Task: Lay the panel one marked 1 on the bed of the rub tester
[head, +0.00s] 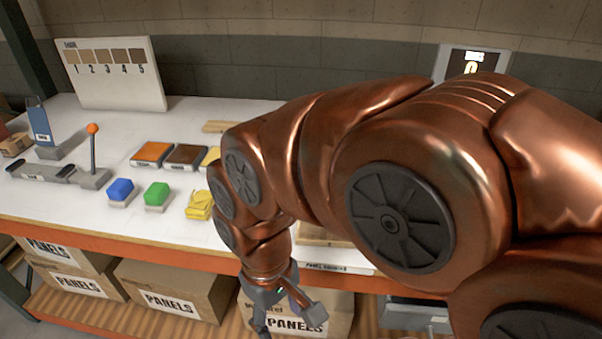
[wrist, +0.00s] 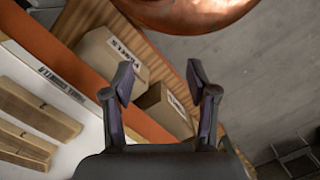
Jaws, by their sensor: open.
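In the wrist view, several light wooden panels (wrist: 35,107) lie side by side on the white bench at the left. I cannot make out a 1 on any of them. In the head view, part of a wooden piece (head: 318,235) shows behind my arm, by a white label. A long grey device with an orange-knobbed lever (head: 92,150) stands at the left of the bench; it may be the rub tester, but I cannot read its name. My gripper (head: 283,313) is open and empty, out past the bench's orange front edge; its spread fingers (wrist: 160,86) show in the wrist view.
Blue (head: 121,190), green (head: 157,195) and yellow (head: 199,205) blocks stand mid-bench, before orange (head: 152,153) and brown (head: 187,156) slabs. A swatch board numbered 1 to 5 (head: 122,88) stands behind. Cartons (head: 170,288) fill the lower shelf. My arm hides the bench's right side.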

